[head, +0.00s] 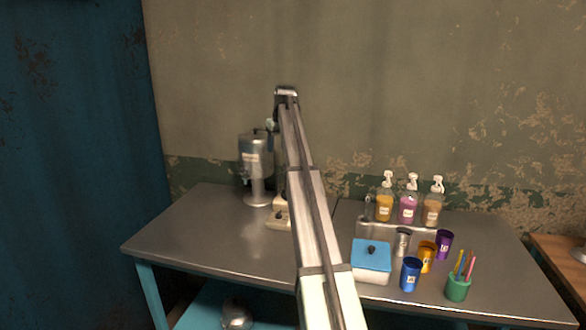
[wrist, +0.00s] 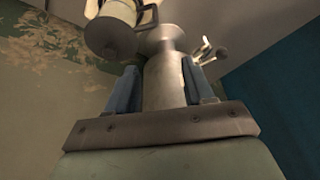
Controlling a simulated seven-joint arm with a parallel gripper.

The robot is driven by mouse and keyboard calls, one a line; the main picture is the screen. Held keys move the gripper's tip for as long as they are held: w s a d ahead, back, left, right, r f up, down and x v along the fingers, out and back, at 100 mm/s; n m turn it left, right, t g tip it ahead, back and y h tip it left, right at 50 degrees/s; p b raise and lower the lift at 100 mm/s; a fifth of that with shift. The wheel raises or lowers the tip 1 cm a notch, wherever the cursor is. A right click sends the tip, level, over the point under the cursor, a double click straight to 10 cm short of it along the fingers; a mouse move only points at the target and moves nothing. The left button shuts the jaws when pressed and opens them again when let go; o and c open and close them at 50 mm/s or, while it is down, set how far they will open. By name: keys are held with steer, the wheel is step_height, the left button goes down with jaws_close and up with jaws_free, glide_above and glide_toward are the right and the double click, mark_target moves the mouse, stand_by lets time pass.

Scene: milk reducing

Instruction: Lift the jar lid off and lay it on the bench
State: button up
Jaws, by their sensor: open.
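A white box with a blue lid and dark knob (head: 371,250) stands closed on the metal bench (head: 205,235), right of my arm in the head view. A metal dispenser (head: 252,158) with a side tap stands on the bench left of my arm. I cannot tell which of the two is the jar. My gripper (wrist: 160,85) is open in the wrist view, its blue fingers on either side of what looks like the dispenser's grey body (wrist: 164,82). I cannot tell whether they touch it. The gripper's palm hides the near end. My arm mostly hides the gripper in the head view.
Several pump bottles (head: 408,208) stand in a rack at the back right. A metal cup (head: 402,242), blue cup (head: 410,275), yellow cup (head: 427,257), purple cup (head: 444,244) and green pencil holder (head: 457,287) crowd the right. The bench's front left is clear.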

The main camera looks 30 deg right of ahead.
steer(key=s+d+r, duration=0.2)
steer(key=d+r, duration=0.4)
steer(key=d, duration=0.2)
steer(key=x, duration=0.7)
steer(key=shift+s+d+f, duration=0.1)
steer(key=shift+d+f, duration=0.15)
steer(key=shift+f, duration=0.2)
steer(key=shift+x, duration=3.1)
steer(key=shift+a, duration=0.15)
jaws_close()
